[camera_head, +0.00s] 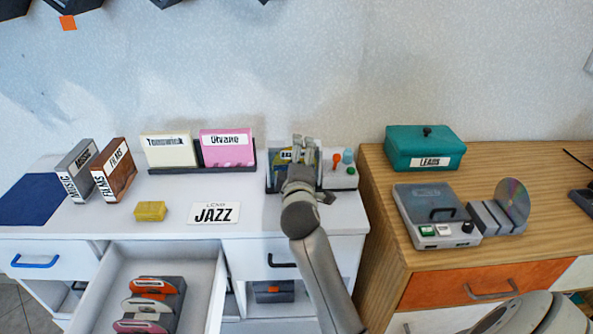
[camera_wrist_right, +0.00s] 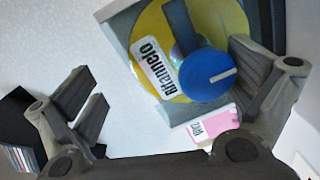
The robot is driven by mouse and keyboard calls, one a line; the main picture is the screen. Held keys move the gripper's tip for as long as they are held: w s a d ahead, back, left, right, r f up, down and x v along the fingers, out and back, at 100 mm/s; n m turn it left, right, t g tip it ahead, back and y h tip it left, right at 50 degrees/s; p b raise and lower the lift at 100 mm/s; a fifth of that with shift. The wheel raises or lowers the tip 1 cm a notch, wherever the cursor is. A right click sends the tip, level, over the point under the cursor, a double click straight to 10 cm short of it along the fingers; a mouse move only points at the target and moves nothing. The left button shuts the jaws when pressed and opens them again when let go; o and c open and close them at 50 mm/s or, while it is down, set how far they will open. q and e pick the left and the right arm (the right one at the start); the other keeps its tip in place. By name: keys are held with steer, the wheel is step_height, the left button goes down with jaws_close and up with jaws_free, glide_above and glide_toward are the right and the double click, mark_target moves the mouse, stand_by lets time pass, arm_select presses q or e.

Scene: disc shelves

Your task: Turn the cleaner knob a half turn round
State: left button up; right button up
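The cleaner knob is a round blue knob (camera_wrist_right: 207,75) with a white line, in front of a yellow disc (camera_wrist_right: 150,22) labelled "Rhannelo" in the right wrist view. The white line points right and slightly up there. The disc stands in a grey holder, the cleaner (camera_head: 274,182), at the right end of the white cabinet. My right gripper (camera_head: 303,150) is over the cleaner and hides much of it in the head view. Its fingers (camera_wrist_right: 165,95) are wide apart. The knob shows between them, close to the right-hand finger; contact cannot be told. My left gripper is out of view.
An open drawer (camera_head: 206,290) juts out below. A grey player (camera_head: 437,205) sits on the wooden cabinet (camera_head: 550,235).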

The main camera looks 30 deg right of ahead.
steer(key=shift+t, duration=0.6)
steer(key=r, duration=0.6)
steer(key=shift+s+a+r, duration=0.15)
steer(key=shift+s+a, duration=0.05)
steer(key=shift+a, duration=0.1)
steer(key=shift+g, duration=0.6)
step_height(320, 180, down, 5)
steer(key=shift+r, duration=0.2)
steer(key=shift+c, duration=1.1)
steer(key=shift+s+a, duration=0.15)
steer(key=shift+a, duration=0.15)
steer(key=shift+c, duration=0.7)
steer(key=shift+s+a+f+p, duration=0.2)
steer(key=shift+s+a+p, duration=0.1)
steer(key=shift+s+p, duration=0.25)
steer(key=shift+c, duration=0.8)
steer(key=f+p+v, duration=0.1)
steer(key=v, duration=1)
steer(key=shift+s+p, duration=0.3)
steer(key=shift+p, duration=0.05)
steer(key=shift+d+f, duration=0.1)
steer(key=shift+d, duration=0.05)
